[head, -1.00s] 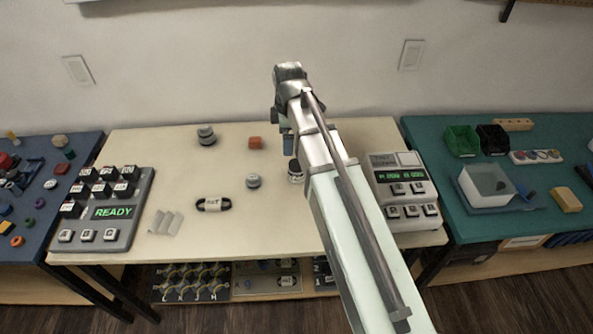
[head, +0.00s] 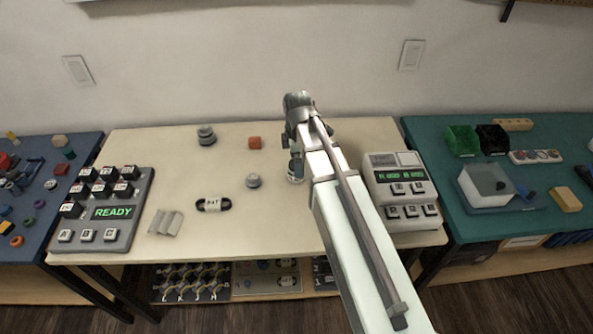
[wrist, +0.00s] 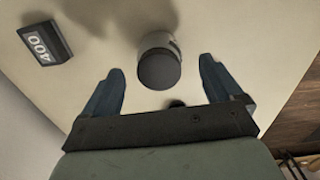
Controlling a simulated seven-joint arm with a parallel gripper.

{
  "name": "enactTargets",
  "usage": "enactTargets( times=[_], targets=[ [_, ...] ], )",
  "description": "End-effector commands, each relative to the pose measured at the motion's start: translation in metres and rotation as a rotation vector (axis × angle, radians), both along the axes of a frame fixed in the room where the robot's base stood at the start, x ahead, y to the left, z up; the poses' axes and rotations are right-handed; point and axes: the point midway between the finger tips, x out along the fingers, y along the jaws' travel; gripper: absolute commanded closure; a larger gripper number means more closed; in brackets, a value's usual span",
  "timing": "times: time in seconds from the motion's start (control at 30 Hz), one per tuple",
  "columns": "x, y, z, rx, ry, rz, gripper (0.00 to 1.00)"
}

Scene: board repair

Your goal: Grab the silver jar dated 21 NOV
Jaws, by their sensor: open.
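A small jar with a dark grey lid and a pale body (wrist: 159,66) stands between and just beyond the fingertips in the wrist view. In the head view a pale jar (head: 294,179) shows just below the fingers, partly hidden by my arm. No date can be read on it. My gripper (wrist: 160,84) is open and empty, with one blue-grey finger on each side of the jar, apart from it. It also shows in the head view (head: 296,160). Another small grey jar (head: 253,181) stands to the left, and a grey lidded jar (head: 206,135) stands further back.
A black block marked 400 (wrist: 45,43) lies near the jar in the wrist view.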

Motion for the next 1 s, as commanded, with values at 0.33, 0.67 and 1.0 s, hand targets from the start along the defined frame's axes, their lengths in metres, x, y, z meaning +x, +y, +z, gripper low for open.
enactTargets(
  times=[0.33,0.67,1.0],
  targets=[
    [0.0,0.0,-0.017,0.0,0.002,0.0,0.07],
    [0.001,0.001,-0.051,0.0,0.002,0.0,0.07],
    [0.001,0.001,-0.053,0.0,0.0,0.0,0.14]
  ],
)
